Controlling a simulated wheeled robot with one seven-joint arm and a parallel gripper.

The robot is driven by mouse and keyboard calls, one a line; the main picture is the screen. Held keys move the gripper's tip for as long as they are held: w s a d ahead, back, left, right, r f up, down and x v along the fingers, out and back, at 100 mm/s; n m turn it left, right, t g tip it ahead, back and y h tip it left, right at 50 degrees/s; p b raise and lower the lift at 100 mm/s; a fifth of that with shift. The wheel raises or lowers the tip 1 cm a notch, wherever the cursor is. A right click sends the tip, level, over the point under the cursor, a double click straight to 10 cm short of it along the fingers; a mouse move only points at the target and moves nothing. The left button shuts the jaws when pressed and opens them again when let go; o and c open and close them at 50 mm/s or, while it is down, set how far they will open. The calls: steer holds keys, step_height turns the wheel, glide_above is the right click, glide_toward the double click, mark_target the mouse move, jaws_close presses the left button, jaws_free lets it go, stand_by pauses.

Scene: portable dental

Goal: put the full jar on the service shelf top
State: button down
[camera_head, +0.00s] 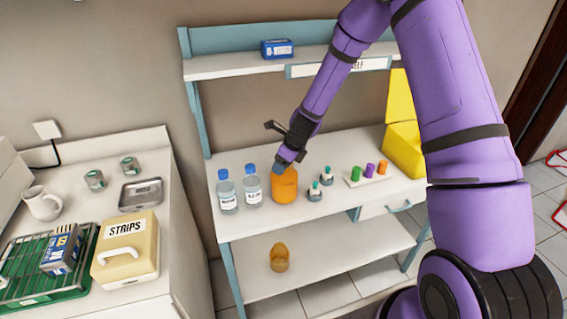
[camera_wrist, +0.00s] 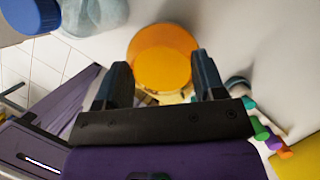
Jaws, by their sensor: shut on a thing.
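An orange jar (camera_head: 285,187) is upright at the middle worktop, to the right of two clear bottles. My gripper (camera_head: 284,162) is at its top, shut on it. In the wrist view the orange jar (camera_wrist: 160,58) shows between the two fingers of my gripper (camera_wrist: 164,82). I cannot tell whether its base touches the worktop. A smaller amber jar (camera_head: 279,258) stands on the lower shelf. How full each jar is cannot be told clearly. The service shelf top (camera_head: 230,67) is the white upper board, with a partly hidden sign reading "ELF".
A blue box (camera_head: 277,49) sits on the upper shelf, with bare board to its left. Two clear blue-capped bottles (camera_head: 252,186), small vials (camera_head: 326,176) and a rack of coloured tubes (camera_head: 368,173) stand near the jar. A yellow bin (camera_head: 404,148) is at the right.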

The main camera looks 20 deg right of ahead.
steer(key=shift+c, duration=1)
jaws_free()
